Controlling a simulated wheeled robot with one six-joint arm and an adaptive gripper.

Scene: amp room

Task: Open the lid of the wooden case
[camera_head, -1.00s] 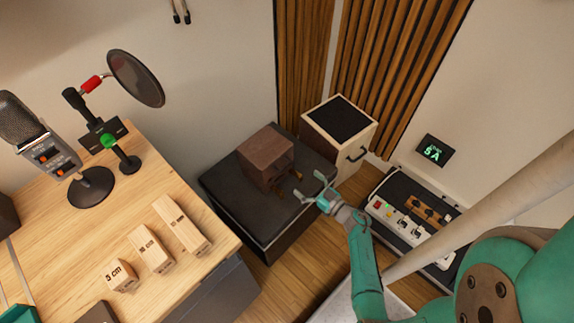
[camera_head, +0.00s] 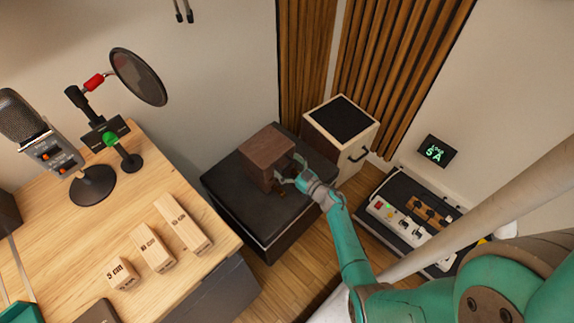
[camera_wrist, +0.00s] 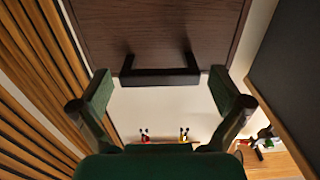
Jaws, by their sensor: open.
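The wooden case (camera_head: 266,150) is a dark brown box. It stands on a black-topped stand (camera_head: 230,188) in the head view, and its lid looks shut. In the wrist view a dark wood panel of the case (camera_wrist: 160,25) fills the top, with a black bar handle (camera_wrist: 160,77) along its edge. My gripper (camera_head: 288,177) is at the case's right front side. In the wrist view my gripper (camera_wrist: 160,92) is open, with one finger on each side of the handle. I see no clear contact, and the fingertips partly hide the case front in the head view.
A pale cabinet with a black top (camera_head: 342,118) stands close to the right of the case. A pedal board (camera_head: 408,222) lies on the floor farther right. A wooden desk (camera_head: 60,225) with a microphone (camera_head: 30,125) and several blocks is at left.

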